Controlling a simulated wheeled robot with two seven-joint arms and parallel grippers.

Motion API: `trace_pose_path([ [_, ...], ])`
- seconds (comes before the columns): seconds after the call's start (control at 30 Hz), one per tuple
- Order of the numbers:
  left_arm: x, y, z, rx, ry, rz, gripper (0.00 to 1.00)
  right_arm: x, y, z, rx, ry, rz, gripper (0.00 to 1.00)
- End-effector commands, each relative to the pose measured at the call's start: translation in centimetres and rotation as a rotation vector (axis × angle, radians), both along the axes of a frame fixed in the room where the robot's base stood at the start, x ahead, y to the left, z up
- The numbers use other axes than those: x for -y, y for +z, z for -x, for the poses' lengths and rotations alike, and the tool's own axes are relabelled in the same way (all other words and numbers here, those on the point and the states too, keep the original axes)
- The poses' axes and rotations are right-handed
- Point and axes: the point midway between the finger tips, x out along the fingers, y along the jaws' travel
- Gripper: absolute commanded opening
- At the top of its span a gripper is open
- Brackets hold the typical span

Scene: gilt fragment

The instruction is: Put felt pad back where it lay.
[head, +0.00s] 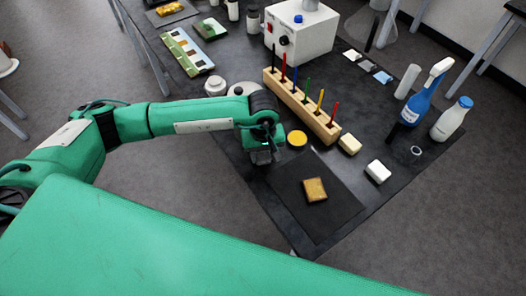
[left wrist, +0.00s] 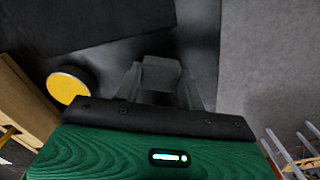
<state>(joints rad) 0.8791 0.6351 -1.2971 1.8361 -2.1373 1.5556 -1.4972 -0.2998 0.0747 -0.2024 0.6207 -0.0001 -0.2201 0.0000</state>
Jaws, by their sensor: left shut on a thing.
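My left gripper (head: 263,157) points down over the near left edge of the dark table, just left of the black mat. In the left wrist view the left gripper (left wrist: 163,88) is shut on a dark grey block, the felt pad (left wrist: 161,73), held between its fingertips. In the head view the pad is hard to tell from the dark fingers. Whether it touches the table top is unclear. My right gripper is in neither view.
A gilt fragment (head: 314,189) lies on the black mat (head: 338,218). Nearby are a yellow disc (head: 297,138), a wooden rack (head: 300,106) of coloured tools, a cream block (head: 349,144) and a white block (head: 377,171). A blue spray bottle (head: 418,103) stands at right.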

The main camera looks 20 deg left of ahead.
Motion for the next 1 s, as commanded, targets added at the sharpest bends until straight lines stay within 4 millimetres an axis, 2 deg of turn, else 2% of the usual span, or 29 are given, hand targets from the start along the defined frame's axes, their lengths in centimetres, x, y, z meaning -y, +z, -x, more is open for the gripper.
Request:
trace_pose_path([
  [0.4,0.0,-0.8,0.0,0.001,-0.001,0.000,0.21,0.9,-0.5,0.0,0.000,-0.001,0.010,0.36],
  [0.43,0.0,-0.7,0.0,0.001,-0.001,0.000,0.42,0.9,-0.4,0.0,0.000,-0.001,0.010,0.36],
  [0.53,0.0,-0.6,0.0,0.000,-0.001,0.001,0.61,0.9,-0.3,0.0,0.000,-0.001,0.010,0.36],
  [0.93,0.0,-0.1,0.0,0.000,0.000,0.001,0.61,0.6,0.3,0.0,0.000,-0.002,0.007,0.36],
  [1.0,0.0,0.4,-0.2,0.005,-0.001,0.002,0.61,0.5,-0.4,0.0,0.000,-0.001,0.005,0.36],
])
